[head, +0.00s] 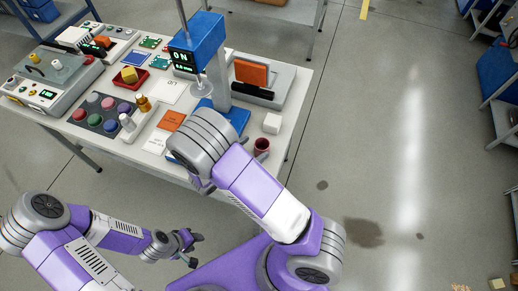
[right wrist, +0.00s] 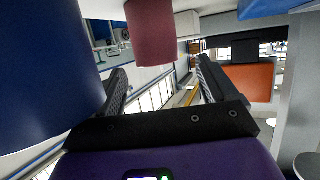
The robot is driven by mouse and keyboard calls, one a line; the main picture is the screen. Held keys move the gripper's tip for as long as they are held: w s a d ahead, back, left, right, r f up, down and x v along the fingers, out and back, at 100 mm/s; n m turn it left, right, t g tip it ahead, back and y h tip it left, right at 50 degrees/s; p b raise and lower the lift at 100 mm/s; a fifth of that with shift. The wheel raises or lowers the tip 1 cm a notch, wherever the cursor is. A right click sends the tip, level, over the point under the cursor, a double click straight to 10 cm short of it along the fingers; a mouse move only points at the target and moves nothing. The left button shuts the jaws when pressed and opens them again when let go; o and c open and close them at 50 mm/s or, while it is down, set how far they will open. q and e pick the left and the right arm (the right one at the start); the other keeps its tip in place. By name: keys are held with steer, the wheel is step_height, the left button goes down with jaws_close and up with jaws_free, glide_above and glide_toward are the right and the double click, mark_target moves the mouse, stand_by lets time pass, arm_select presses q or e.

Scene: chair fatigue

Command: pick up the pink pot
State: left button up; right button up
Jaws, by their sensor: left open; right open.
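The pink pot (head: 262,146) is a small dark-pink cup standing near the table's front right corner in the head view. In the right wrist view the pink pot (right wrist: 151,32) shows at the top, beyond the fingers and roughly between their lines. My right gripper (right wrist: 163,86) is open with nothing between its fingers, apart from the pot. In the head view my right arm hides that gripper. My left gripper (head: 193,250) is open and empty, low in front of the table.
The white table (head: 295,95) is crowded on its left. A blue test stand (head: 197,42) and an orange panel (head: 251,73) are farther back. A large blue shape (right wrist: 45,70) fills the right wrist view's left side.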

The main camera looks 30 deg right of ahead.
mark_target(265, 142)
steer(key=x, duration=0.7)
steer(key=shift+s+b, duration=0.2)
steer(key=shift+b, duration=0.15)
steer(key=shift+a, duration=0.1)
steer(key=c, duration=1.1)
